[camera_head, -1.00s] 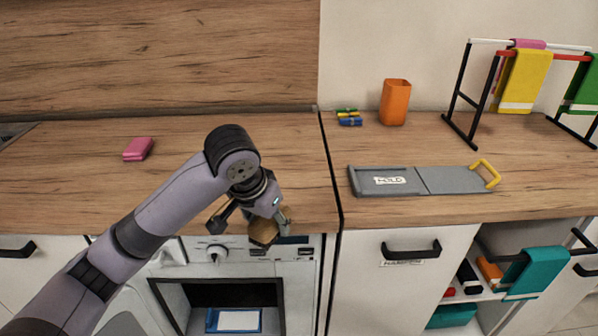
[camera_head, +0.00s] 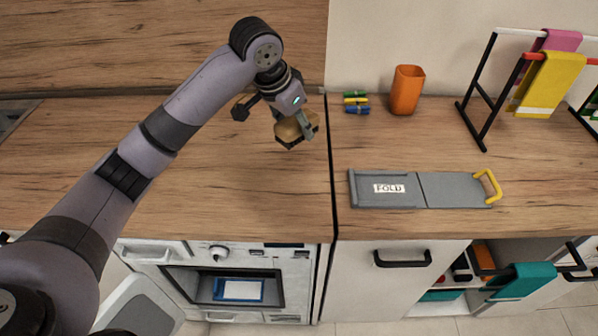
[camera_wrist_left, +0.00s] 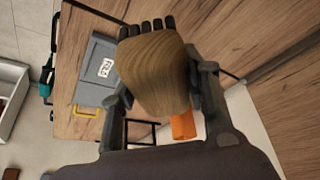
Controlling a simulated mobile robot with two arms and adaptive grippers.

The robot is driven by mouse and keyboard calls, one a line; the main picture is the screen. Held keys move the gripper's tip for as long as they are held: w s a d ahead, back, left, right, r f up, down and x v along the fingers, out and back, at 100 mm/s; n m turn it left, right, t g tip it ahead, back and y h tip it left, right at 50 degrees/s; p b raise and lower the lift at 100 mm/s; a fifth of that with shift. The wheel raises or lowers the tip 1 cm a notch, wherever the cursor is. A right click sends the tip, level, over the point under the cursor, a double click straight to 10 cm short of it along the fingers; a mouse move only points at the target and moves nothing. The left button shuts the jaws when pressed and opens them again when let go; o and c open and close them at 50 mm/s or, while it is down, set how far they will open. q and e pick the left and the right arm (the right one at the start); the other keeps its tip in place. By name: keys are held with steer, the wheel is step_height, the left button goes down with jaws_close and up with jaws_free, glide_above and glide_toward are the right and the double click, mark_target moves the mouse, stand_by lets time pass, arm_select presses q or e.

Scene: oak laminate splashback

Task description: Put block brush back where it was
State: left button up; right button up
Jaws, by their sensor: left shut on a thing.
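The block brush (camera_head: 292,131) has a wooden body and dark bristles. My left gripper (camera_head: 297,117) is shut on it and holds it above the wooden counter (camera_head: 240,195), close to the dark seam between the two counter sections. In the left wrist view the brush (camera_wrist_left: 155,75) fills the middle between the two fingers, with its dark bristles at the far end. My right gripper is not in view.
A grey folding board (camera_head: 450,190) with a yellow handle lies on the right counter. Behind it stand an orange cup (camera_head: 406,90), several coloured clips (camera_head: 356,103) and a drying rack (camera_head: 487,85) with cloths. An open appliance (camera_head: 222,284) is below. The left counter's front is clear.

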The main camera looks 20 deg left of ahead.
mark_target(301, 186)
arm_select(q)
step_height(301, 186, down, 18)
steer(key=p, duration=0.2)
steer(key=shift+p, duration=0.3)
steer(key=shift+f, duration=0.1)
steer(key=o, duration=1.2)
steer(key=shift+f, duration=0.1)
steer(key=b+v, duration=0.1)
steer(key=v, duration=1.1)
steer(key=shift+r, duration=0.2)
steer(key=shift+s+f, duration=0.1)
